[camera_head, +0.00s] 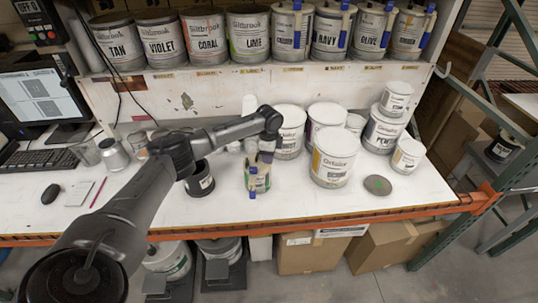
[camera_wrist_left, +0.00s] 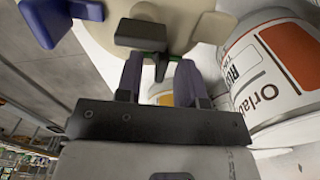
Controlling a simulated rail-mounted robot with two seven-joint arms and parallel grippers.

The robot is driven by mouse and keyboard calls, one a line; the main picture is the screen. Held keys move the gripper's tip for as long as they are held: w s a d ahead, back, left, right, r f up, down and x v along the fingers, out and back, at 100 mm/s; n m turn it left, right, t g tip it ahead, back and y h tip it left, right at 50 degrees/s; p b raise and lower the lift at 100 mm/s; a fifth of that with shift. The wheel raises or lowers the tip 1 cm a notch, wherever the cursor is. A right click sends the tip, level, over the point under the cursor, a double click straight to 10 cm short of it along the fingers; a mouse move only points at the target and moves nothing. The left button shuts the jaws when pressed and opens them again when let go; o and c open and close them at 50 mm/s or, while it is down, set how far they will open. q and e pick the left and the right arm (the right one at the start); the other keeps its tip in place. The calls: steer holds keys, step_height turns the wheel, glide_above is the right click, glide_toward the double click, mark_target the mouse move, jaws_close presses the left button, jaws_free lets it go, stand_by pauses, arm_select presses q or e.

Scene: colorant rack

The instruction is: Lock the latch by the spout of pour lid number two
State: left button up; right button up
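A small can (camera_head: 257,184) with a cream pour lid (camera_head: 253,172) and blue parts stands on the white bench, in front of the larger cans. My left gripper (camera_head: 264,155) reaches down to this lid from above and hides part of it. In the left wrist view the cream lid (camera_wrist_left: 185,18) fills the top, with a blue part (camera_wrist_left: 48,20) at its left. A black latch-like piece (camera_wrist_left: 145,35) sits on the lid close to the fingertips. The fingers of my left gripper (camera_wrist_left: 160,68) are apart, with a gap between them. Contact with the latch is unclear. No lid number is readable.
A dark can (camera_head: 200,180) is at the left. A shelf of colorant cans (camera_head: 249,38) runs above.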

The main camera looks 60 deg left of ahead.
arm_select(q)
jaws_close()
stand_by(0.3)
